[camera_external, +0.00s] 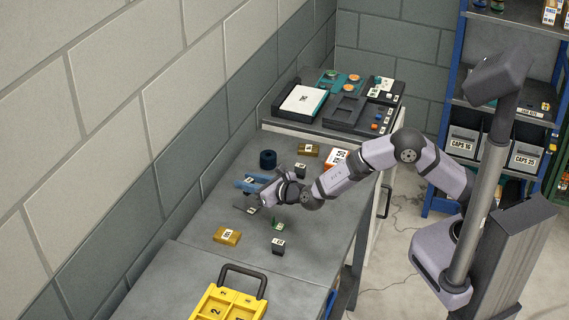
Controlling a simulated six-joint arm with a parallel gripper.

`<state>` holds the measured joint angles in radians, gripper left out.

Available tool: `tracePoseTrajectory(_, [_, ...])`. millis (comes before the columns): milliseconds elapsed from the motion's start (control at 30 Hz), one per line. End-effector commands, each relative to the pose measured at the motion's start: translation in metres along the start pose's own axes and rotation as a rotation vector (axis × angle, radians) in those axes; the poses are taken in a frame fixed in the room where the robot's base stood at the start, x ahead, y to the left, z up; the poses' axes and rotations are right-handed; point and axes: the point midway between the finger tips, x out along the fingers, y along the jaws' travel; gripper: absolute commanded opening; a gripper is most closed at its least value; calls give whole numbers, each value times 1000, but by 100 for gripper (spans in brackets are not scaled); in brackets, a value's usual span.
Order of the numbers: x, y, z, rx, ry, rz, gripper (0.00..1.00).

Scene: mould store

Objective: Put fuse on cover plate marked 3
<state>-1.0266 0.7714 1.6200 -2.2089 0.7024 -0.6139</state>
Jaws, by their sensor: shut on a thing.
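My gripper (264,197) is over the middle of the grey workbench, pointing left. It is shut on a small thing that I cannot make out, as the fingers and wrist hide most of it. I cannot pick out the fuse for certain. A thin dark plate (243,208) with a white label is just below and left of the fingertips; its mark is too small to read, so I cannot tell if it is the cover plate marked 3. A blue labelled piece (243,184) is just behind the fingers. A small green piece (278,225) is in front of my wrist.
Ochre labelled blocks (227,236), dark labelled blocks (279,244), a dark blue roll (268,158) and an orange-and-white box (335,159) stand around the gripper. A yellow divided tray (262,301) is at the front. Dark trays (346,109) fill the far end. The wall borders the left.

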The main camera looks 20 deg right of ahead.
Motion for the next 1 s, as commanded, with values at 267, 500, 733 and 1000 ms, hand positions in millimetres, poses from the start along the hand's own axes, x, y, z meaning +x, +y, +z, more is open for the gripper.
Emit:
tracePoseTrajectory(267, [4, 0, -14, -2, 3, 1, 6])
tracePoseTrajectory(500, [11, 0, -35, 0, 0, 0, 6])
tracePoseTrajectory(733, [11, 0, -36, 0, -1, 1, 6])
tracePoseTrajectory(1000, [12, 0, -40, 1, 0, 1, 30])
